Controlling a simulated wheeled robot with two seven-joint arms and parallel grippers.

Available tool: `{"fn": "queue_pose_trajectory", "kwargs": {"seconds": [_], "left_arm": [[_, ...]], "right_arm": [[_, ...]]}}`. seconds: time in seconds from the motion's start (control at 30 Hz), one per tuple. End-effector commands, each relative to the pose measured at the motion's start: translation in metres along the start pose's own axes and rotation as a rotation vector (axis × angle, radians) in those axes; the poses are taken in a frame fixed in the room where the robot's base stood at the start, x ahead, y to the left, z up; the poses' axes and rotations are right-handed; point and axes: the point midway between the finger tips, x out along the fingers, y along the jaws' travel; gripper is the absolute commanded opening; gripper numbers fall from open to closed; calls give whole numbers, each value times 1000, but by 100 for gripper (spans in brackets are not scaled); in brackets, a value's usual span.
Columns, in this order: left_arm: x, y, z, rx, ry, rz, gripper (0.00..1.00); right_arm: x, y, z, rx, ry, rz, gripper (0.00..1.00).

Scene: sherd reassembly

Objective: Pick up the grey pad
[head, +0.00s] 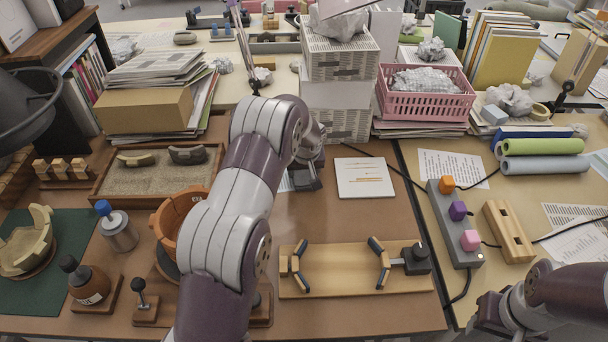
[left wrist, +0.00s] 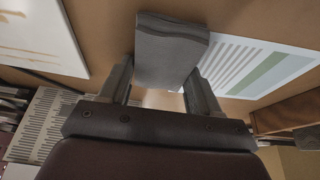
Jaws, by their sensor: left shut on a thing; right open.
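The grey pad (left wrist: 170,50) is a small flat block between the two fingers of my left gripper (left wrist: 165,85) in the left wrist view. The fingers are shut on its sides and it sticks out past their tips. In the head view my left gripper (head: 306,178) is over the brown table, just left of a white card. My right gripper (head: 488,314) is at the lower right, open, partly cut by the frame and far from the pad.
The white card (head: 364,177) lies right of my left gripper. A wooden clamp board (head: 340,270) is in front. A sand tray (head: 150,182) and orange pot (head: 178,217) are left. Paper stacks (head: 340,95) and a pink basket (head: 425,105) stand behind.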

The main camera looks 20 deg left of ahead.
Motion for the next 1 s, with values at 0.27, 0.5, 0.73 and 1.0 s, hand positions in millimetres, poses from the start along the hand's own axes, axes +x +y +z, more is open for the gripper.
{"fn": "queue_pose_trajectory", "kwargs": {"seconds": [0.27,0.5,0.73,1.0], "left_arm": [[-18,0,-8,-1,3,1,33],[-52,28,-27,3,3,3,33],[-79,82,-49,2,3,2,33],[-95,114,-61,1,0,0,33]], "right_arm": [[-3,0,0,0,0,0,43],[-4,0,0,0,0,0,43],[-7,0,-1,0,0,0,43],[-11,0,-1,0,0,0,43]]}}
